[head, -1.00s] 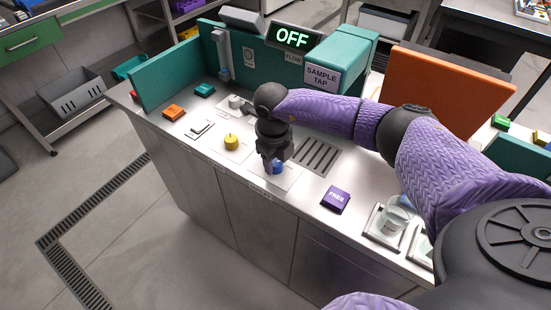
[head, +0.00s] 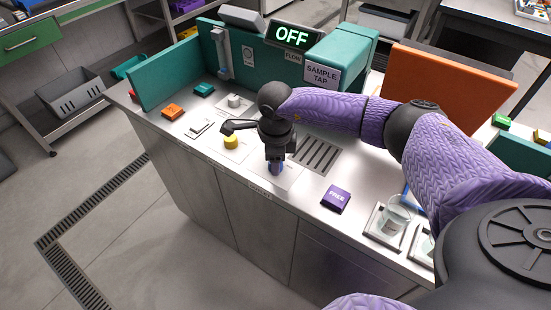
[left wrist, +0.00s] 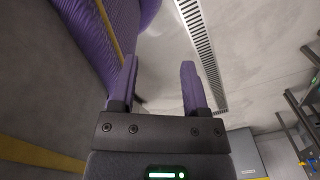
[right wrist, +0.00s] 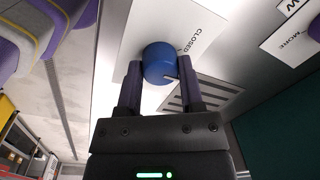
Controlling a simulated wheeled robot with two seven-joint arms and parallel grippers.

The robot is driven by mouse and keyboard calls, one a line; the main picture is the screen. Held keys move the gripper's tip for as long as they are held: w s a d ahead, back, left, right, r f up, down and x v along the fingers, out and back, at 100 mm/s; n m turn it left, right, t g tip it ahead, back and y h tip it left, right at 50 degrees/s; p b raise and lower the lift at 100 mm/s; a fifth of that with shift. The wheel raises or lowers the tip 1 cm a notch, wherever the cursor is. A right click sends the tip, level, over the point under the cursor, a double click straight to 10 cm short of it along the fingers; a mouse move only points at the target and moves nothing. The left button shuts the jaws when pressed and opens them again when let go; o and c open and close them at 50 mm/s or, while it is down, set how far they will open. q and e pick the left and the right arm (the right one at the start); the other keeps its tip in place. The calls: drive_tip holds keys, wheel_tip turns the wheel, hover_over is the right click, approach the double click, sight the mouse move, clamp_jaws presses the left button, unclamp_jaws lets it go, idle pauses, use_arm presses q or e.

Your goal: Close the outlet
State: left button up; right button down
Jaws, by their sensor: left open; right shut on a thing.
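A blue knob (right wrist: 158,60) stands on a white plate (right wrist: 196,22) lettered CLOSED on the counter. My right gripper (head: 275,163) points down at it, and in the right wrist view its two fingers are shut on the knob's sides. A small pale mark shows at the knob's lower edge; its exact bearing on the scale is hard to tell. In the head view the gripper mostly hides the knob. The green-lit display (head: 291,37) reads OFF above a FLOW label, beside the teal SAMPLE TAP box (head: 345,48). My left gripper (left wrist: 160,85) is open and empty above the floor.
A yellow knob (head: 231,142) stands left of my right gripper, close to its wrist. A slotted drain (head: 318,152) lies to the right. A purple FREE block (head: 335,199) and a glass beaker (head: 393,222) stand further right. Orange (head: 173,111) and teal blocks sit at left.

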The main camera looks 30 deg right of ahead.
drive_tip(key=n+b, duration=0.1)
drive_tip(key=n, duration=0.4)
drive_tip(key=shift+n, duration=0.3)
use_arm(q)
drive_tip(key=shift+s+a+f+b, duration=0.2)
drive_tip(key=shift+a+f, duration=0.1)
drive_tip(key=shift+f, duration=0.15)
drive_tip(key=shift+s+a+f+b, duration=0.2)
drive_tip(key=shift+a+f, duration=0.1)
drive_tip(key=shift+f, duration=0.15)
use_arm(e)
drive_tip(key=shift+n+y, duration=0.3)
drive_tip(key=shift+n, duration=1.5)
drive_tip(key=shift+c, duration=1.2)
unclamp_jaws()
